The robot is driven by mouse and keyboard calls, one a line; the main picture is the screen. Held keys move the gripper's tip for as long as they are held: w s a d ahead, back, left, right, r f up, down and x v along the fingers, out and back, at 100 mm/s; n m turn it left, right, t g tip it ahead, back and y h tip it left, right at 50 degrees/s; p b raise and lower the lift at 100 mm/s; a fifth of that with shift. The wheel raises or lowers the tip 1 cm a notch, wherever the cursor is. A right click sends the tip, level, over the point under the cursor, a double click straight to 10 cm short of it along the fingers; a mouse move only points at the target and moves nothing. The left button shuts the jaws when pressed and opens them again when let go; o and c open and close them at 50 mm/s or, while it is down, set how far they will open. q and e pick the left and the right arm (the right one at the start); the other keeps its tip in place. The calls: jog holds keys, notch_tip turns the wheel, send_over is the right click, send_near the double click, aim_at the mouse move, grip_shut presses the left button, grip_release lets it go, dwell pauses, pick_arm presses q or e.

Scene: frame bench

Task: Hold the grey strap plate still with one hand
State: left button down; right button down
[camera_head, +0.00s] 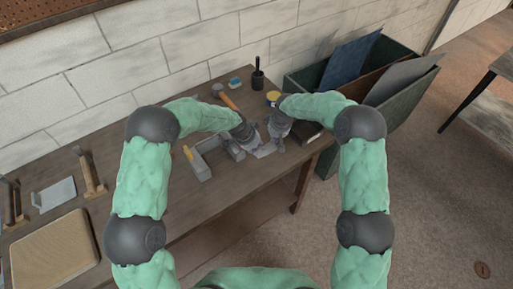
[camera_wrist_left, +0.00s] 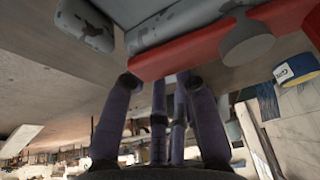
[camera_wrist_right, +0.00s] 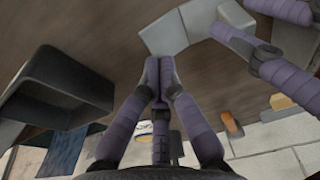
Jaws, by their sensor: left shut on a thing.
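A pale grey plate (camera_head: 264,150), which I take for the strap plate, lies on the bench below both grippers; it also shows in the right wrist view (camera_wrist_right: 163,36). My right gripper (camera_head: 278,137) is over the plate's right end. Its fingers (camera_wrist_right: 158,68) are together, with nothing visible between them.
A grey U-shaped frame (camera_head: 201,169) lies left of the grippers. A dark tray (camera_head: 308,133) is close to the right gripper. A green bin (camera_head: 400,112) is beyond the bench's right end.

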aim_at(273, 146)
pick_arm(q)
jog(key=shift+s+f, duration=0.25)
pick_arm(e)
jog(key=shift+f, duration=0.9)
jog(key=shift+s+a+f, duration=0.1)
jog(key=shift+s+f, duration=0.15)
jog(key=shift+f, duration=0.7)
dwell(0.3)
jog(key=shift+w+r, duration=0.15)
jog(key=shift+r, duration=2)
jog(key=shift+w+r, duration=0.1)
jog(key=shift+r, duration=2.05)
pick_arm(q)
jog(key=c, duration=0.9)
grip_release()
jog(key=shift+w, duration=0.15)
jog(key=shift+r, duration=0.15)
